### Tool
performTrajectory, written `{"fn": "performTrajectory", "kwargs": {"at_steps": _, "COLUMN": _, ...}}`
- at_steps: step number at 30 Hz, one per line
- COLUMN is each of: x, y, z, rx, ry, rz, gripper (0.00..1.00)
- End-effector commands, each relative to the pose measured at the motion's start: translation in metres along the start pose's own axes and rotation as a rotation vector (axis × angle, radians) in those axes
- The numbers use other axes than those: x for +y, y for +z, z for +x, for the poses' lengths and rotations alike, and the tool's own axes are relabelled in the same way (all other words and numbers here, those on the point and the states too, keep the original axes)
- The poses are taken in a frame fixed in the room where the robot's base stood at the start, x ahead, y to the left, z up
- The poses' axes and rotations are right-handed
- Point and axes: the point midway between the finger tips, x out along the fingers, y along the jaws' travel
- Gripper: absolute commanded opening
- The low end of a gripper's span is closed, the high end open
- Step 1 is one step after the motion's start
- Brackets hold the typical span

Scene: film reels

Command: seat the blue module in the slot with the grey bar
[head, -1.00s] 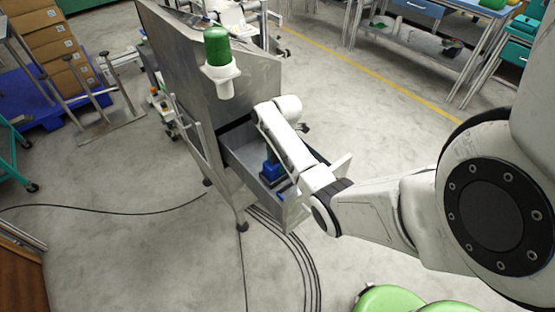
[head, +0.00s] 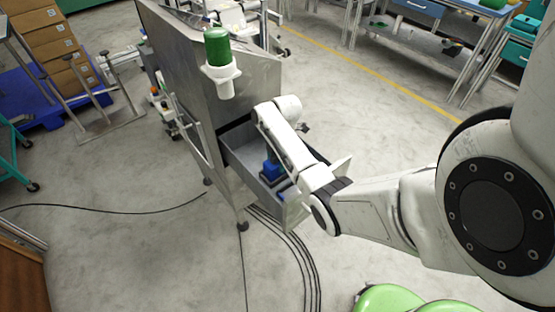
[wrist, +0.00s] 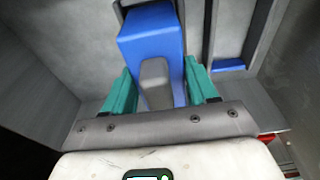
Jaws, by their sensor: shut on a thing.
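The blue module (wrist: 150,32) is a blue block with a grey grip piece (wrist: 156,80) on its near side. My gripper (wrist: 158,70) has its teal fingers on both sides of this piece and is shut on the module. In the head view, the blue module (head: 271,170) is inside the open drawer, below my arm. In the wrist view, it is over a dark-edged slot (wrist: 118,8), and I cannot tell how deep it sits. A second slot at the right has a blue bar (wrist: 229,65) at its near end. No grey bar can be made out in the covered slot.
The drawer (head: 240,160) sticks out of a steel cabinet (head: 185,65), and its walls surround the gripper closely. Black cables (head: 290,245) lie on the floor, and green round seats (head: 388,298) are at the bottom.

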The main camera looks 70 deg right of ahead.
Motion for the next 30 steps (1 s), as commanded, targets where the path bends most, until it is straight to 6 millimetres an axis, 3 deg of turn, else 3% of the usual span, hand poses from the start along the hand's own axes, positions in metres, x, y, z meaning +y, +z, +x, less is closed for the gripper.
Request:
{"fn": "performTrajectory", "kwargs": {"at_steps": 23, "x": 0.001, "y": 0.002, "z": 0.012, "rx": 0.000, "ry": 0.001, "rz": -0.001, "gripper": 0.14}}
{"fn": "performTrajectory", "kwargs": {"at_steps": 24, "x": 0.001, "y": 0.002, "z": 0.011, "rx": -0.001, "ry": 0.001, "rz": -0.001, "gripper": 0.61}}
{"fn": "performTrajectory", "kwargs": {"at_steps": 26, "x": 0.001, "y": 0.002, "z": 0.011, "rx": 0.000, "ry": 0.001, "rz": -0.001, "gripper": 0.67}}
{"fn": "performTrajectory", "kwargs": {"at_steps": 30, "x": 0.000, "y": 0.002, "z": 0.011, "rx": 0.000, "ry": 0.001, "rz": 0.000, "gripper": 0.68}}
